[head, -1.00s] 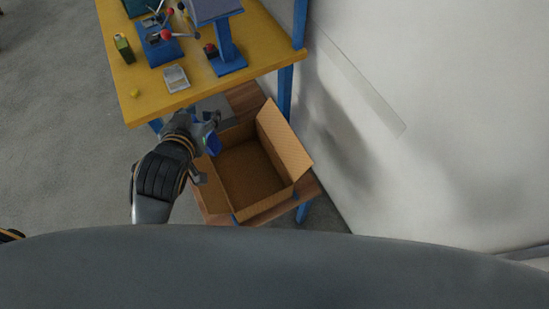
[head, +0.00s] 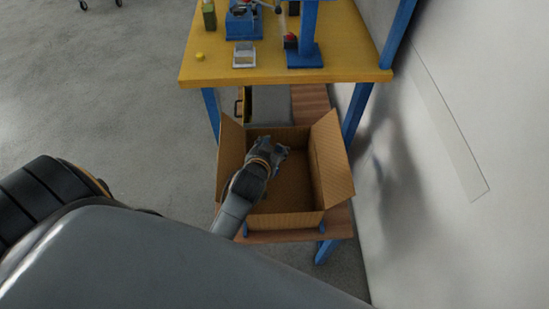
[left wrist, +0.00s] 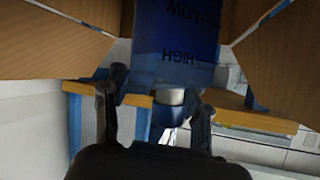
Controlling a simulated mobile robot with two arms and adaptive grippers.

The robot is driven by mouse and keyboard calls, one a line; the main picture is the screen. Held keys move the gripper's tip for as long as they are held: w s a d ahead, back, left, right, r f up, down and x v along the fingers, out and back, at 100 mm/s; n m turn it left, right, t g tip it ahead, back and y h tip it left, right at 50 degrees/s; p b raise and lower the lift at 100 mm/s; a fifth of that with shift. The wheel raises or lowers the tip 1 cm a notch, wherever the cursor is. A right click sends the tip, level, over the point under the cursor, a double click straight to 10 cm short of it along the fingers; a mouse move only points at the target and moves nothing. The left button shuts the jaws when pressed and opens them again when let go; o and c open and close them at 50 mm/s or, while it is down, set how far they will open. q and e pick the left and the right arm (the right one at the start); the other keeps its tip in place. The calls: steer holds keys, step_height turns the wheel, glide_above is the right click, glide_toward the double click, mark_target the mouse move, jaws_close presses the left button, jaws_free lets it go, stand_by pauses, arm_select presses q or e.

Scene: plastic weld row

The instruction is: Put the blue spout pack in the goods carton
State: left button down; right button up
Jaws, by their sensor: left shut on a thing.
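The open cardboard goods carton (head: 292,219) stands on a low wooden bench, its flaps spread. My left gripper (head: 279,152) reaches over and into its mouth from the front left. In the left wrist view the left gripper (left wrist: 158,98) is shut on the blue spout pack (left wrist: 178,35), around its spout end. The pack is a translucent blue pouch with dark lettering and a white spout. Carton walls or flaps show on both sides of the pack there. In the head view the pack is hidden behind the gripper and wrist. My right gripper is not in view.
A yellow-topped table (head: 340,66) with blue legs stands just behind the carton, bearing a blue stand, a small tray and a green container. A white wall (head: 455,220) runs along the right. Open grey floor (head: 110,90) lies to the left.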

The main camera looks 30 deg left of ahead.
arm_select(q)
step_height(320, 180, down, 4)
steer(key=shift+f+b, duration=0.2)
steer(key=shift+b, duration=0.15)
steer(key=shift+f+b, duration=0.3)
steer(key=shift+f, duration=0.3)
steer(key=c, duration=0.5)
jaws_free()
